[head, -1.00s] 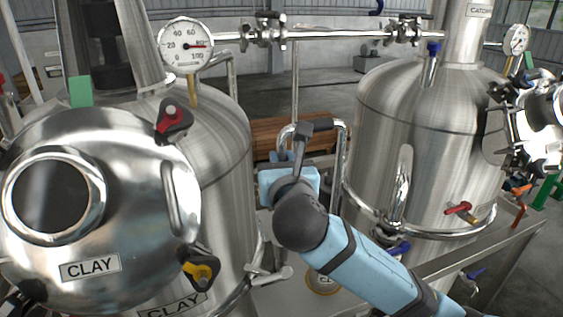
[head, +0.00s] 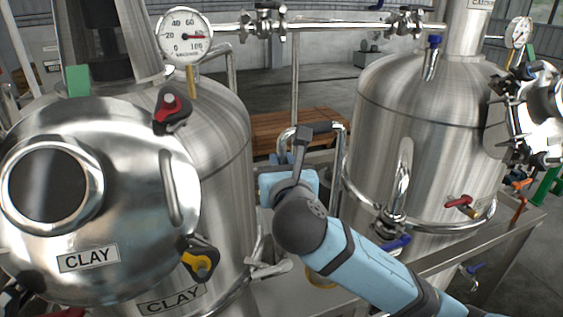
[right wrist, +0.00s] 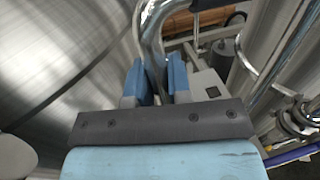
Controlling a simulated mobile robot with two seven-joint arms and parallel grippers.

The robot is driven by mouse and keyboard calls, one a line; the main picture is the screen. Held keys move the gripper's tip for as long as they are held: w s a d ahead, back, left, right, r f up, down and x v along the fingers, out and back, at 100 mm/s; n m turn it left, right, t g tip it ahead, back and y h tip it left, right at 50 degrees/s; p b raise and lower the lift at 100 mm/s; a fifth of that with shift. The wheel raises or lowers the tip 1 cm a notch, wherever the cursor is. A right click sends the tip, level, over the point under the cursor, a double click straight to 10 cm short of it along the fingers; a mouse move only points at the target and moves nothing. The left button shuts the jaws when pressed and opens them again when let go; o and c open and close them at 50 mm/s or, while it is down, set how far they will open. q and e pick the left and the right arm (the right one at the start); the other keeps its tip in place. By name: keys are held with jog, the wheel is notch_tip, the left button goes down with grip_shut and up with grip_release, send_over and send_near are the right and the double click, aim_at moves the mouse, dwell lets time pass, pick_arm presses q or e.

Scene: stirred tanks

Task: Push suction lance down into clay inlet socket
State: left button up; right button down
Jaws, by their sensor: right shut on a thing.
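The suction lance (head: 341,150) is a bent chrome tube with a black grip on its upper bar, standing between the two steel tanks in the head view. My right gripper (head: 284,159) is at the near left leg of the bend. In the right wrist view, its blue fingers (right wrist: 157,82) are shut around the chrome tube (right wrist: 150,35). The lance's lower end is hidden behind my right arm and gripper. The clay tank (head: 222,150) stands left, with CLAY labels. I cannot make out its inlet socket. My left gripper is out of view.
A round hatch door (head: 125,215) with clamp knobs fills the left front. The second tank (head: 425,110) stands close on the right. A gauge (head: 185,37) and cross pipe (head: 335,28) run above. A wooden pallet (head: 285,122) lies behind the gap.

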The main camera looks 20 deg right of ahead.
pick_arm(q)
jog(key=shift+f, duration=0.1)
pick_arm(e)
jog(key=shift+f, duration=0.35)
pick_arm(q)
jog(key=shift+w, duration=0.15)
pick_arm(e)
jog(key=shift+f, duration=0.2)
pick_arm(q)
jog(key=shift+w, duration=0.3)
pick_arm(e)
jog(key=shift+f, duration=0.3)
pick_arm(q)
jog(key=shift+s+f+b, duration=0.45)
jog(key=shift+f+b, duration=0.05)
jog(key=shift+b, duration=0.05)
pick_arm(e)
jog(key=shift+f, duration=0.85)
jog(key=shift+f, duration=0.3)
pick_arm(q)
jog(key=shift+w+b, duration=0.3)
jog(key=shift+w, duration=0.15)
pick_arm(e)
jog(key=shift+f, duration=0.55)
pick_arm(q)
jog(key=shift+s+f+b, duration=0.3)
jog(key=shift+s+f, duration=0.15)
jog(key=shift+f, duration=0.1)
pick_arm(e)
jog(key=shift+f, duration=0.8)
